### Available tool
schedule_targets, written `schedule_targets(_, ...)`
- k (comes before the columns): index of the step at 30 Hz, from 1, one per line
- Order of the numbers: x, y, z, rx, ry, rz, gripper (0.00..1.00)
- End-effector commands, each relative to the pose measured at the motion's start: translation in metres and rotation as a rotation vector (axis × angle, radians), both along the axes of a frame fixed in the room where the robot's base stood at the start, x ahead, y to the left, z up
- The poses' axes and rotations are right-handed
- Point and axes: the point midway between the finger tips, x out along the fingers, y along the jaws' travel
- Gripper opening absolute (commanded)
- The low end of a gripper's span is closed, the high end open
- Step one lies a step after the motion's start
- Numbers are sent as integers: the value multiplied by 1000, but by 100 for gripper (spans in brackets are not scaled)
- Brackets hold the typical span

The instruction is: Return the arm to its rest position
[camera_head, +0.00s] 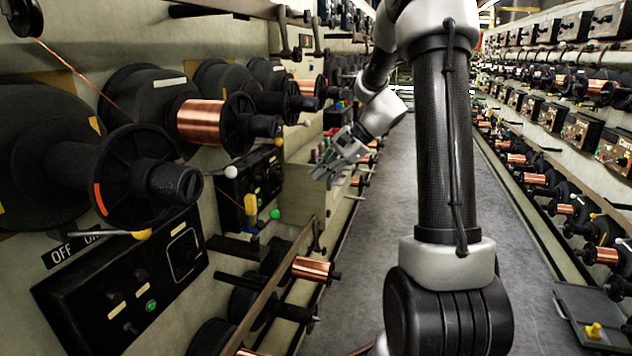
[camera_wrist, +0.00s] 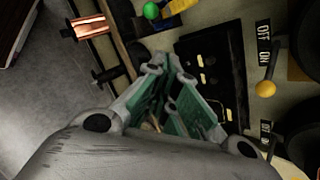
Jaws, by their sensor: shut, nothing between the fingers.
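My arm rises from the lower middle of the head view and bends over at the top. My gripper (camera_head: 324,172) hangs in front of the machine wall on the left, beside the aisle. In the wrist view my gripper (camera_wrist: 170,70) points toward a black control panel (camera_wrist: 211,72), with its fingers drawn together and nothing held between them. I cannot tell how far the fingertips are from the panel.
Large black spools (camera_head: 140,185) and a copper wire spool (camera_head: 201,121) stick out from the left wall. A black switch box (camera_head: 120,285) sits below them. More machines (camera_head: 575,125) line the right side.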

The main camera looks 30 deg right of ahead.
Motion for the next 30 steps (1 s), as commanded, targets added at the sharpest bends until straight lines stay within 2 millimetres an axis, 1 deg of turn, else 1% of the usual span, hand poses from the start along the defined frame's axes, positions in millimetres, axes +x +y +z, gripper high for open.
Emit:
schedule_targets(16,0,0,0,-7,-11,12,0)
schedule_targets(18,-3,-6,-4,-48,-30,54,0)
schedule_targets(20,-16,-10,-16,-88,-19,102,0)
schedule_targets(21,-27,-13,-25,-115,-7,137,0)
schedule_targets(23,-50,-18,-33,-170,5,206,0)
schedule_targets(24,-69,-21,-33,-221,5,264,0)
schedule_targets(27,-110,-21,-25,-339,-9,415,0)
schedule_targets(29,-132,-20,-18,-403,-22,497,0)
schedule_targets(30,-145,-20,-13,-445,-32,550,0)
